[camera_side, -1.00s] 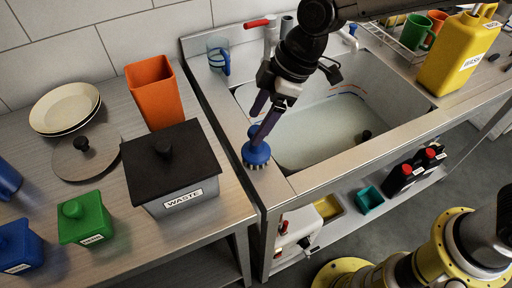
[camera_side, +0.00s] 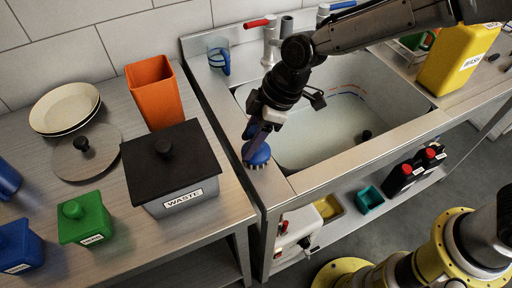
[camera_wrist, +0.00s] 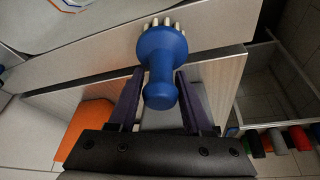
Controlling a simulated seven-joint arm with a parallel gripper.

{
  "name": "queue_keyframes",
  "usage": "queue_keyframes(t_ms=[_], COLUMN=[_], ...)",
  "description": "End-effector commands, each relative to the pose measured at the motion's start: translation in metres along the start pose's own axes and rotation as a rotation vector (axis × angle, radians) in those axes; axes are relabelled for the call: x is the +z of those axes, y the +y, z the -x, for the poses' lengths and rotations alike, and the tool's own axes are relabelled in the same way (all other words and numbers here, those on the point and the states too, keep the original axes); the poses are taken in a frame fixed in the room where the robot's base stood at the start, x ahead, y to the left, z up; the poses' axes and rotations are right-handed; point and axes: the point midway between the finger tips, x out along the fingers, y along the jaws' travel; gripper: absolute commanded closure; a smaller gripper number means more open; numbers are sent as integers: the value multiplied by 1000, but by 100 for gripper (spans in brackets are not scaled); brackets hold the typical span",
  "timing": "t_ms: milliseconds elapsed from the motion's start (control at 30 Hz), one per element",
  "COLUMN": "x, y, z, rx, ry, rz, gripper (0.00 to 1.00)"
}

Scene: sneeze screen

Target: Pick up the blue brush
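The blue brush (camera_side: 258,154) stands bristles down on the sink unit's front left corner. In the wrist view the blue brush (camera_wrist: 162,62) shows its round knob handle towards me and pale bristles at the far side. My gripper (camera_side: 256,140) is over the brush from above. In the wrist view my gripper (camera_wrist: 153,98) is open, with one dark finger on each side of the knob. A small gap seems to show beside the fingers; I cannot tell whether either touches the brush.
The sink basin (camera_side: 320,135) lies to the right of the brush. A grey waste bin with black lid (camera_side: 170,165) and an orange container (camera_side: 154,92) stand to the left. A blue-handled jug (camera_side: 218,56) and a red-handled tap (camera_side: 268,30) are behind.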

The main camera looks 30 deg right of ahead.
Motion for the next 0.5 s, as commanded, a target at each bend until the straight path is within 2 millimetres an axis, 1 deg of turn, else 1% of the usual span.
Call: queue_keyframes(t_ms=[33, 167, 200, 233, 267, 500], x=[0, 0, 0, 0, 0, 0], y=[0, 0, 0, 0, 0, 0], z=[0, 0, 0, 0, 0, 1], rx=[0, 0, 0, 0, 0, 1], ry=[0, 0, 0, 0, 0, 1], rz=[0, 0, 0, 0, 0, 0], gripper=[61, 85, 92, 97, 100, 100])
